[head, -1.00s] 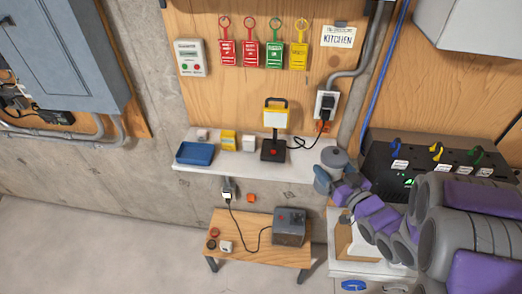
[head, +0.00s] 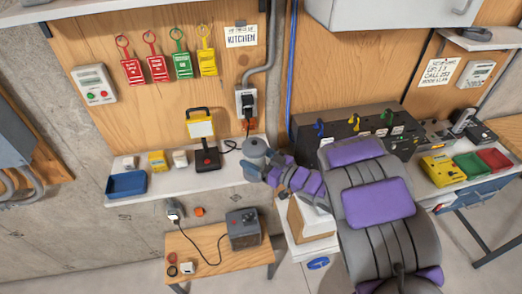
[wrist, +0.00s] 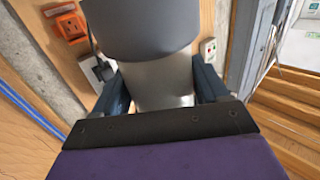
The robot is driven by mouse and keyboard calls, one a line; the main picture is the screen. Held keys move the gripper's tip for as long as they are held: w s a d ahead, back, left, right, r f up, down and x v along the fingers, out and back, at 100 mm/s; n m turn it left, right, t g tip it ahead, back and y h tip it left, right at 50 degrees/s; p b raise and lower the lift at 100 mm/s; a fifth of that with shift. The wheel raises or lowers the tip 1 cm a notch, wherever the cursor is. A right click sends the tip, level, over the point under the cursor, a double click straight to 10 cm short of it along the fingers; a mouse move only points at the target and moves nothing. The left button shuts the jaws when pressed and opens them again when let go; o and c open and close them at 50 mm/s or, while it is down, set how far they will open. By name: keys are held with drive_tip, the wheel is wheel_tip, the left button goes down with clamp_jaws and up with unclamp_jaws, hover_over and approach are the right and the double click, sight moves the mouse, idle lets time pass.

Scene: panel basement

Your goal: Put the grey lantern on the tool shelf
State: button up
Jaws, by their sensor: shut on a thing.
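A grey lantern (head: 255,148) with a wide rounded cap is held at the end of my arm in the head view. In the wrist view the grey lantern (wrist: 155,75) fills the middle, between two dark blue fingers. My gripper (wrist: 161,88) is shut on its body. In the head view my gripper (head: 262,170) is small and partly hidden by the arm. A pale wall shelf (head: 195,183) lies beneath the hanging tags. The lantern appears at this shelf's right end; whether it touches cannot be told.
On the shelf are a blue tray (head: 127,185), small boxes and a black-and-yellow work lamp (head: 203,140). A wooden bench (head: 215,258) with a grey box (head: 243,229) stands below. Another shelf (head: 485,38) is upper right.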

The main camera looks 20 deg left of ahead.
drive_tip(key=w+f, duration=0.1)
drive_tip(key=w, duration=0.1)
drive_tip(key=w+f, duration=0.1)
drive_tip(key=w, duration=0.2)
drive_tip(key=w+a+f, duration=0.1)
drive_tip(key=w+f, duration=0.1)
drive_tip(key=shift+w, duration=0.25)
drive_tip(key=shift+a+f, duration=0.1)
drive_tip(key=shift+d+f, duration=0.1)
drive_tip(key=shift+d, duration=0.15)
drive_tip(key=o, duration=1.3)
drive_tip(key=shift+c, duration=0.2)
drive_tip(key=shift+o, duration=0.8)
